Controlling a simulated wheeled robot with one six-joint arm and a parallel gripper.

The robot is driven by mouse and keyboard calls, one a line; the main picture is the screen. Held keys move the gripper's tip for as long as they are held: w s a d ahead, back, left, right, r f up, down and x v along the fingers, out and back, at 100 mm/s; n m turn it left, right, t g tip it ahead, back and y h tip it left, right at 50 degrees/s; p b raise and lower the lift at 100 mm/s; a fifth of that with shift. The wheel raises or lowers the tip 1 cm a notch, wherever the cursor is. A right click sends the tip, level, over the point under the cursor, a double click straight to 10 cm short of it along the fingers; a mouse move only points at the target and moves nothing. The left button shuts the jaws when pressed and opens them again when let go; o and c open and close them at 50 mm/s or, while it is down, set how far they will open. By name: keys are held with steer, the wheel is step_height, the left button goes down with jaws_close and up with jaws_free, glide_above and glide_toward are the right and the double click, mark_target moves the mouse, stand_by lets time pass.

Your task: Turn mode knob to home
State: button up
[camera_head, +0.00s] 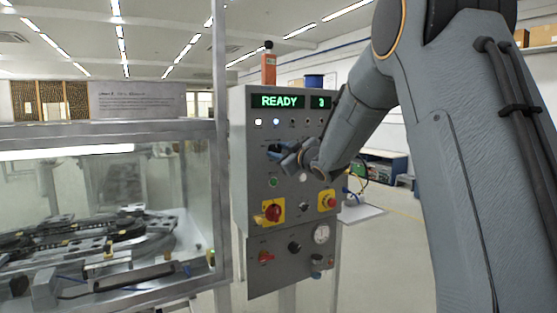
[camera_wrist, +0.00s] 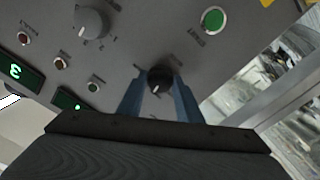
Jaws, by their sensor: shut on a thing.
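The control panel (camera_head: 240,195) is a grey box with a green display reading READY and 3. In the wrist view, a black knob (camera_wrist: 159,80) with a pale pointer mark sits between the two blue-grey fingers of my gripper (camera_wrist: 160,92), which are shut on it. The labels around this knob are too small and blurred to read. In the head view my gripper (camera_head: 275,152) is at the panel's upper middle, below the display, and my arm hides part of the panel. A larger grey knob (camera_wrist: 92,22) shows at the upper left of the wrist view.
A green button (camera_wrist: 213,19) is close to the fingers. On the panel are a red rotary switch on a yellow plate (camera_head: 271,211) and a red button on yellow (camera_head: 328,200). A glass-walled enclosure with a track (camera_head: 110,235) stands at the left.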

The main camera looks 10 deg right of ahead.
steer(key=shift+n+b, duration=0.9)
steer(key=shift+n, duration=0.2)
steer(key=o, duration=1)
steer(key=shift+o, duration=0.2)
steer(key=b+v, duration=0.1)
steer(key=v, duration=0.7)
